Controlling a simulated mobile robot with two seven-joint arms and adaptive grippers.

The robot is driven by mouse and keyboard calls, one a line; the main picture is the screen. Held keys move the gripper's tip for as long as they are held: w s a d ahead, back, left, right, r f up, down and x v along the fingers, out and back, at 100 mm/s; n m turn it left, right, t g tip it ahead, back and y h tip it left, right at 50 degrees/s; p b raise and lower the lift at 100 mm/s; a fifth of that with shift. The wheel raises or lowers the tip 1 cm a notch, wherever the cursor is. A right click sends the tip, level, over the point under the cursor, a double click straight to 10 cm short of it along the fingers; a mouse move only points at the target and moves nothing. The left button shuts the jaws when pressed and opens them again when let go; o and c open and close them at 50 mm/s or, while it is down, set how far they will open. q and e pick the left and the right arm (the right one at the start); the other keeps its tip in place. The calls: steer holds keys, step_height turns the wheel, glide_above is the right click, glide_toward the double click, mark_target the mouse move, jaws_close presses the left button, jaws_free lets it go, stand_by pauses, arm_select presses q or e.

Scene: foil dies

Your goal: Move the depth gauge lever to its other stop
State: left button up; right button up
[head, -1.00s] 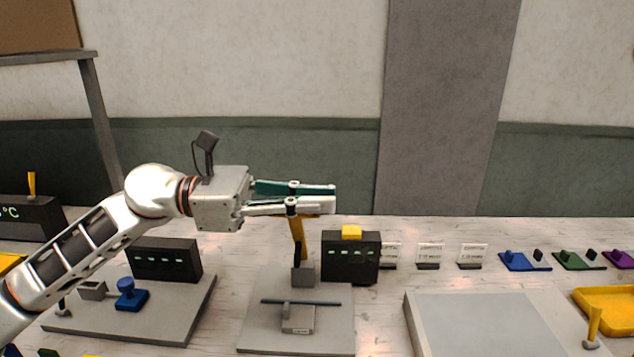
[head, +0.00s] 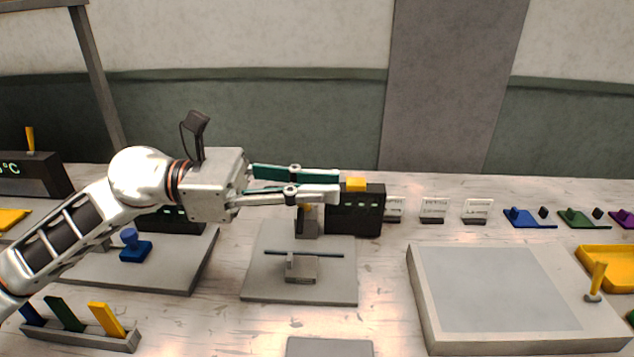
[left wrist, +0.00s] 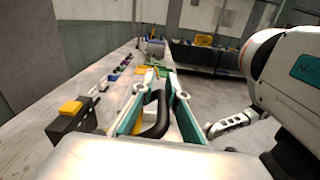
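The lever stands at the back of the middle grey plate (head: 262,285). In the head view a short yellow piece (head: 305,208) of it shows under my left gripper (head: 338,182), above a dark grey foot (head: 307,226); the rest is hidden behind the fingers. The left gripper points right, with its two teal-and-white fingers apart. In the left wrist view the fingers (left wrist: 157,76) are also apart; a black bent bar (left wrist: 157,118) shows between them. I cannot tell whether they touch the lever. A gripper-like end of my other arm (left wrist: 230,124) shows there, too small to judge.
A dark box with a yellow top (head: 356,185) stands right beside the fingertips. A slider fixture (head: 302,267) lies on the middle plate. A blue knob (head: 134,246) is at left. A rack (head: 95,336) of coloured tabs stands front left. A large grey block (head: 500,290) stands at right.

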arm_select(q)
steer(key=shift+o, duration=0.8)
steer(key=shift+w+f, duration=0.15)
steer(key=shift+a, duration=0.45)
steer(key=a, duration=1.1)
